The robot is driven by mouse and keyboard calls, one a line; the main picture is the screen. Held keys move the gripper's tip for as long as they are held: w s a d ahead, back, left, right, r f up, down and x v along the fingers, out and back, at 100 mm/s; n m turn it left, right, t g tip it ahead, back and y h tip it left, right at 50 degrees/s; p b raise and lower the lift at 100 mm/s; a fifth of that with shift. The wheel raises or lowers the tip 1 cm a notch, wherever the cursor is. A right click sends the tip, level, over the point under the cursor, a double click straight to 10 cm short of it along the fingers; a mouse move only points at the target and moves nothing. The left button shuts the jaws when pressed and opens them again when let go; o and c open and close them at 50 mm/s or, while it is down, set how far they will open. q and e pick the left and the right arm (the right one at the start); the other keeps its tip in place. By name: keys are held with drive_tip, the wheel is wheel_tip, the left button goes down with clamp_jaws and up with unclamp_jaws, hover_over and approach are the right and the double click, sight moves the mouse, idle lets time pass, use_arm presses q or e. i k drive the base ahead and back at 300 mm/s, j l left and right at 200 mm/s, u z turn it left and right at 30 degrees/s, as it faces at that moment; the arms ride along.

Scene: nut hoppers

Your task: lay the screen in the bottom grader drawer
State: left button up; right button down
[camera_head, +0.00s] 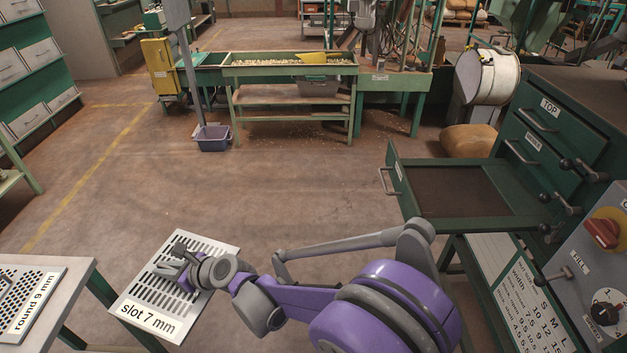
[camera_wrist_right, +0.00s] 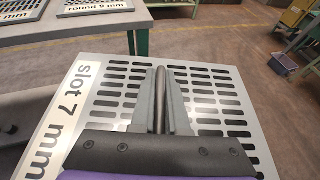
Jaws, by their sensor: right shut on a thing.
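The screen marked "slot 7 mm" (camera_head: 212,243) is a pale metal plate with rows of slots, held in the air left of centre. My right gripper (camera_head: 175,262) is shut on the screen's bar handle. In the right wrist view the handle (camera_wrist_right: 160,92) stands between both fingers, with the plate (camera_wrist_right: 232,92) under them. The bottom grader drawer (camera_head: 440,217) is pulled out at the right, below the drawers marked "TOP" and, less clearly, "MIDDLE". Its brown inside looks empty. The screen is well left of the drawer. My left gripper is not in view.
A table (camera_head: 78,280) at lower left bears a "round 9 mm" screen (camera_head: 30,290); the wrist view shows another screen there. The grader cabinet (camera_head: 560,85) has knobs and a control panel at the right. The floor between table and drawer is clear.

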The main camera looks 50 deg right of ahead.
sight(457, 195)
drive_tip(key=j+z, duration=0.1)
drive_tip(key=z, duration=0.35)
drive_tip(key=i+j+z, duration=0.1)
drive_tip(key=z, duration=0.4)
drive_tip(key=j+z, duration=0.1)
drive_tip(key=z, duration=0.35)
drive_tip(key=j+z, duration=0.1)
drive_tip(key=z, duration=0.35)
drive_tip(key=j+z, duration=0.15)
drive_tip(key=z, duration=0.3)
drive_tip(key=j+z, duration=0.1)
drive_tip(key=z, duration=0.4)
